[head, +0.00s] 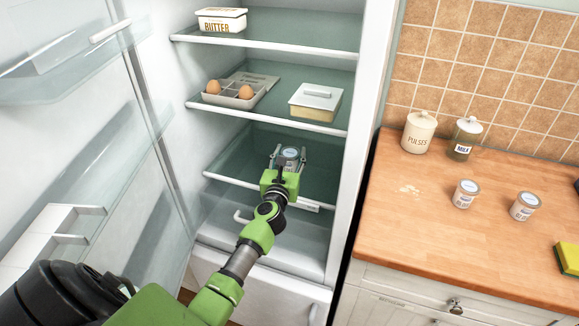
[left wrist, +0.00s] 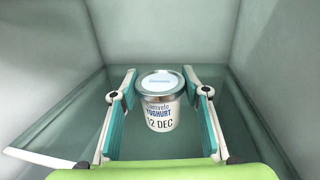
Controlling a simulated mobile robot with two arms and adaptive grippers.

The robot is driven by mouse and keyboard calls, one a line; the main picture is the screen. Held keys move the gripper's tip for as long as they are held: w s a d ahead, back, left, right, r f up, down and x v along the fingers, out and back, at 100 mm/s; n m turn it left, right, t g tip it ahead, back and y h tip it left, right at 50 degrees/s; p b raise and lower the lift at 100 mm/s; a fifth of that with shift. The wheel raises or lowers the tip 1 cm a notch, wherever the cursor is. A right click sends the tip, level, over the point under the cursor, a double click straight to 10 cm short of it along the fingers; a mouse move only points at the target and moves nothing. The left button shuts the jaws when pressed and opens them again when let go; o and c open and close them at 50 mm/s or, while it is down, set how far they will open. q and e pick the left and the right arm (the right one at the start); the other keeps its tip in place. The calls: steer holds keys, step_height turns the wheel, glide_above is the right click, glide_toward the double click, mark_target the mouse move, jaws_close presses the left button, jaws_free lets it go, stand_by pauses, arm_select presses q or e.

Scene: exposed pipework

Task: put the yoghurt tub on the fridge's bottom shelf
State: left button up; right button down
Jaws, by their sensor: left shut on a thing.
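The yoghurt tub (head: 289,156) is small and white with a silvery-blue lid, inside the fridge at its bottom shelf (head: 228,181). In the left wrist view the tub (left wrist: 161,103) stands upright, its label reading "YOGHURT 12 DEC". My left gripper (head: 288,160) reaches in from the front, with a finger on each side of the tub. It is shut on the tub. The glass shelf (left wrist: 245,125) lies under and around the tub; I cannot tell whether the base touches it. My right gripper is in neither view.
Higher shelves hold a butter box (head: 221,19), an egg tray (head: 234,94) and a lidded dish (head: 316,102). The open fridge door (head: 75,130) stands at left. The wooden counter (head: 430,240) holds canisters, two small tubs (head: 466,193) and a sponge (head: 569,257). The bottom shelf looks otherwise clear.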

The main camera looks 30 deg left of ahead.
mark_target(287, 168)
arm_select(q)
steer(key=shift+w+a+f+b, duration=0.1)
steer(key=shift+a+f+b, duration=0.1)
steer(key=shift+f+b, duration=1.15)
steer(key=shift+f+p, duration=0.3)
steer(key=shift+f, duration=0.15)
steer(key=shift+f, duration=0.15)
steer(key=o, duration=1.2)
